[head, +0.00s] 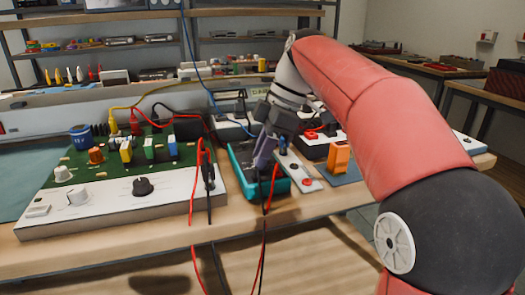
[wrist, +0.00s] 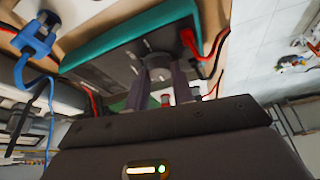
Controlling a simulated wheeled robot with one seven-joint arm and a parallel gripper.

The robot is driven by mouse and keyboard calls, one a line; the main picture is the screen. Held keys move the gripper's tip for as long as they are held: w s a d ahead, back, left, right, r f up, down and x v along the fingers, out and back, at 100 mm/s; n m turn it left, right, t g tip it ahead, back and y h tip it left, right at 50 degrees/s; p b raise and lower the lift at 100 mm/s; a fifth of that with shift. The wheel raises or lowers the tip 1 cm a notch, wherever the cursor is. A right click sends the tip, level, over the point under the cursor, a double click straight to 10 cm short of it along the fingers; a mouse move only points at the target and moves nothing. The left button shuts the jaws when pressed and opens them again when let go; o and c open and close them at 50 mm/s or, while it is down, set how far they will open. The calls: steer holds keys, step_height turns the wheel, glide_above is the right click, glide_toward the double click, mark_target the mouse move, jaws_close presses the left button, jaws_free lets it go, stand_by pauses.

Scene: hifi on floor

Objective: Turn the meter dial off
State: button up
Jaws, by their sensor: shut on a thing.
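The meter (head: 240,163) is a teal-cased box with a dark face, lying on the wooden bench right of the green board. In the wrist view the meter (wrist: 120,50) fills the upper middle, with red and black leads at its edges. My gripper (head: 263,152) is over the meter's face. In the wrist view my gripper (wrist: 160,82) has its two fingers around the round grey dial (wrist: 157,63), shut on it. The dial is hidden by my gripper in the head view. I cannot read the dial's pointer.
The green circuit board (head: 120,165) with knobs stands left of the meter. A power strip (head: 298,170) and an orange block (head: 339,157) are close on the right. Red and black leads (head: 192,205) hang over the bench's front edge. A blue plug (wrist: 33,40) is in the wrist view.

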steer(key=o, duration=1)
steer(key=v, duration=0.7)
steer(key=shift+r, duration=0.35)
steer(key=shift+d, duration=0.15)
steer(key=s+d+f+m+t+h, duration=0.2)
steer(key=s+d+f+m, duration=0.3)
steer(key=s+f+m, duration=0.4)
steer(key=s+d+f+m+t+h, duration=0.2)
steer(key=s+d+f+m+t, duration=0.2)
steer(key=s+f+m, duration=0.6)
step_height(320, 180, down, 4)
steer(key=shift+s+d+f, duration=0.2)
steer(key=shift+s+d, duration=0.75)
